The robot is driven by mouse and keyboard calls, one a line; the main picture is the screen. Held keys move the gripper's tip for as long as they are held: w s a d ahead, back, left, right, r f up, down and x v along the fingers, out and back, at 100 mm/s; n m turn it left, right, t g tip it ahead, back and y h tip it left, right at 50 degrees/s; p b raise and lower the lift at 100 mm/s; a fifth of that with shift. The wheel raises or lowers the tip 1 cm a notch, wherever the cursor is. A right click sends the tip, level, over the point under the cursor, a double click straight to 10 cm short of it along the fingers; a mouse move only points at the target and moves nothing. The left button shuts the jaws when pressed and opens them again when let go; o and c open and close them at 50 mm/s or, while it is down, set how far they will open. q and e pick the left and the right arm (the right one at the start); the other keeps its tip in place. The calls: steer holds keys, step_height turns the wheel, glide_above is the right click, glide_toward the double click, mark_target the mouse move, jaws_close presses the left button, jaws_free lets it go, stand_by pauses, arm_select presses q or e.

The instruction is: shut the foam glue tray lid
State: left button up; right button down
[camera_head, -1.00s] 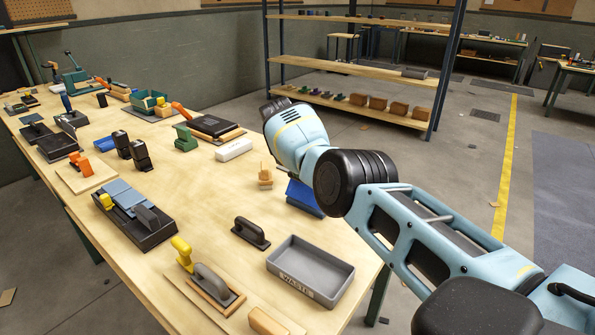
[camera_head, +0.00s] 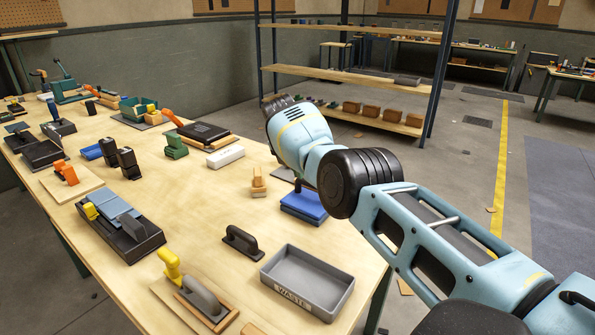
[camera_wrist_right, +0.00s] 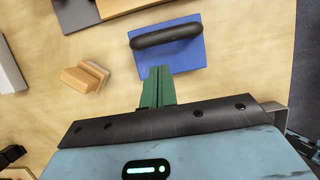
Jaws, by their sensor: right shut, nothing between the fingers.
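A blue flat box with a black bar handle (camera_head: 303,206), which I take for the foam glue tray, sits near the table's right edge in the head view. Its blue top looks flat over the blue lower part, with a thin dark line between. In the right wrist view the blue lid (camera_wrist_right: 190,60) lies beyond my fingers, with its black handle on top. My right gripper (camera_wrist_right: 160,74) has green fingers, shut and empty, tips overlapping the lid's near edge; contact cannot be told. My left gripper is not in view.
Small wooden blocks (camera_head: 259,184) stand left of the blue box. A grey waste tray (camera_head: 340,300) and a black-handled tool (camera_head: 242,243) are in front. A white block (camera_head: 225,157) lies behind left. The table's right edge is close.

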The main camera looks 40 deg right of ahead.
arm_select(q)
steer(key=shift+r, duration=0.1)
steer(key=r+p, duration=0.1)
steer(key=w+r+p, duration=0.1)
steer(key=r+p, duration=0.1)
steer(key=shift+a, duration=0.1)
arm_select(e)
steer(key=v, duration=0.7)
steer(key=shift+a+r, duration=0.2)
steer(key=shift+r, duration=0.15)
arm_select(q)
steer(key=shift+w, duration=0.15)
